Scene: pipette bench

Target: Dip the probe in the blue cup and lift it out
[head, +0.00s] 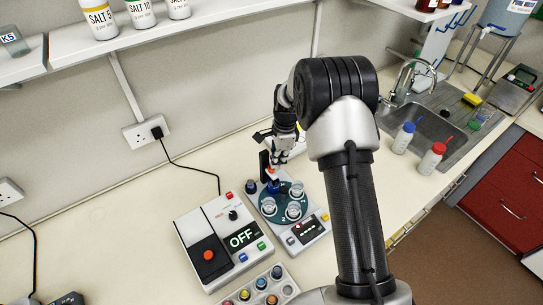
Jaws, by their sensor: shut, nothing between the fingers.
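My gripper (272,172) is shut and points down over the back of a round teal plate (267,207) on a grey device. A small dark blue thing (273,187) shows right under the fingertips, probably the blue cup; I cannot tell whether they touch it. Several clear cups (295,190) stand on the plate in front. A dark upright piece stands just left of the fingertips. I cannot make out a separate probe; it may be hidden by my gripper.
A white control box (223,240) with an OFF display stands left of the device. A tray of coloured caps (262,290) lies in front. Blue-capped (403,138) and red-capped (432,158) bottles stand by the sink at right.

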